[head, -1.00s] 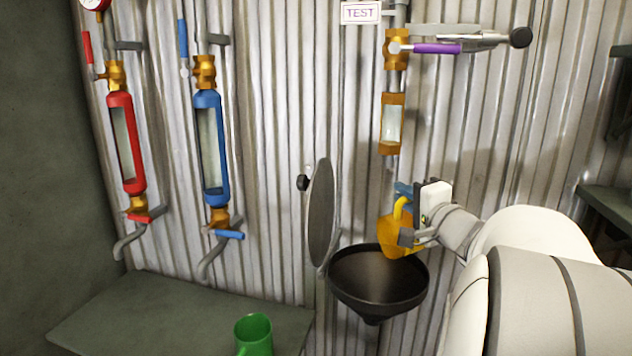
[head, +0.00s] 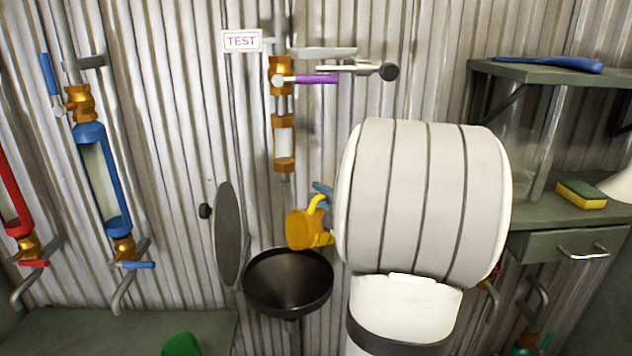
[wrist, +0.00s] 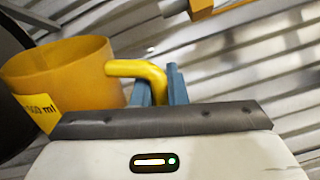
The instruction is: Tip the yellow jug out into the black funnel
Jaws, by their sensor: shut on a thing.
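The yellow jug (head: 298,231) is tilted over on its side above the right part of the black funnel (head: 262,287), apart from it. Its handle is at the upper right. My gripper (head: 322,190) is shut on that handle, with blue fingertips showing. The wrist view shows the yellow jug (wrist: 70,75) with a ml label and the gripper's blue fingers (wrist: 160,90) around the handle. I see no stream falling, and the jug's inside is hidden. My arm covers the area right of the jug.
A round dark lid (head: 228,235) stands open left of the funnel. Above hangs a brass sight glass (head: 284,140) with a purple-handled valve (head: 315,79). A green mug (head: 182,345) is at the lower left. Shelves with a sponge (head: 581,194) are right.

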